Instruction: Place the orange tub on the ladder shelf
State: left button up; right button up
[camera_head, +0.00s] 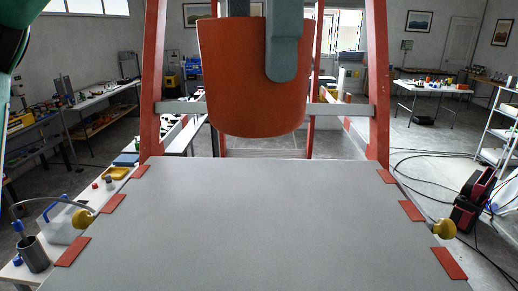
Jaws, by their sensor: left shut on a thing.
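The orange tub (235,85) hangs upright in the upper middle of the head view, above the far edge of the grey ladder shelf (270,225). My left gripper (264,45) is shut on the tub's wall. One grey-green finger lies over the near outer face, and part of the other shows at the top behind the rim. The tub's base looks clear of the shelf. The shelf top is bare, with red-orange tabs along both sides. My right gripper is not in view.
Red ladder rails (376,85) rise on both sides behind the shelf, joined by a grey crossbar. Yellow knobs (444,229) stick out at the shelf's sides. A cluttered white bench (95,205) stands left; a red-black machine (470,200) and cables lie on the floor right.

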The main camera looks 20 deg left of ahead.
pick_arm(q)
jog(key=f+p, duration=0.1)
jog(key=f, duration=0.3)
jog(key=f+p, duration=0.1)
jog(key=f, duration=0.4)
jog(key=f+p, duration=0.1)
jog(key=f, duration=0.4)
jog(key=shift+w+p, duration=0.25)
jog(key=shift+p, duration=0.15)
jog(key=shift+f, duration=0.15)
jog(key=shift+f+b, duration=0.2)
jog(key=shift+b, duration=0.1)
jog(key=o, duration=1)
jog(key=shift+r, duration=0.2)
